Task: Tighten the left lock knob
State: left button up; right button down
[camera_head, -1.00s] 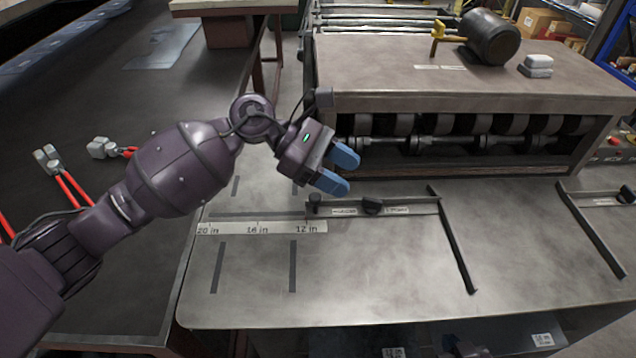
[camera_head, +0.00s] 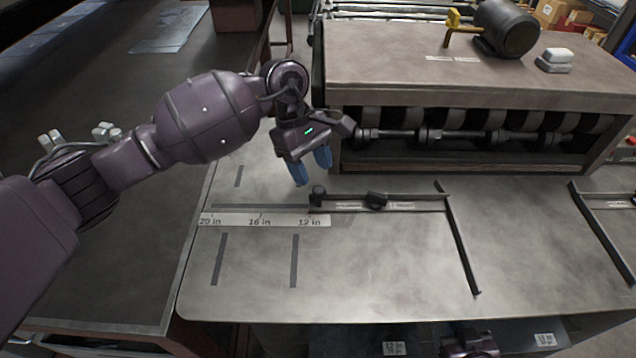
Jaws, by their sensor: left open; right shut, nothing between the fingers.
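The left guide's flat bar (camera_head: 420,205) lies on the metal table and joins a long dark fence (camera_head: 458,240). A small upright black knob (camera_head: 318,191) stands at the bar's left end, by the 12 in mark. A second, wider black knob (camera_head: 376,200) sits further right on the bar. I cannot tell which of them is the lock knob. My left gripper (camera_head: 311,168) is open and empty, its blue fingertips pointing down just above and left of the end knob, apparently apart from it. My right gripper's fingers do not show.
A ruler strip (camera_head: 262,220) lies left of the bar. The roller machine (camera_head: 480,95) stands behind, close to my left gripper, with a motor (camera_head: 507,28) on top. A second fence (camera_head: 602,232) lies at the right. The front of the table is clear.

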aim_at(319, 189)
pick_arm(q)
jog(key=shift+x, duration=2.35)
jog(key=shift+c, duration=0.5)
grip_shut()
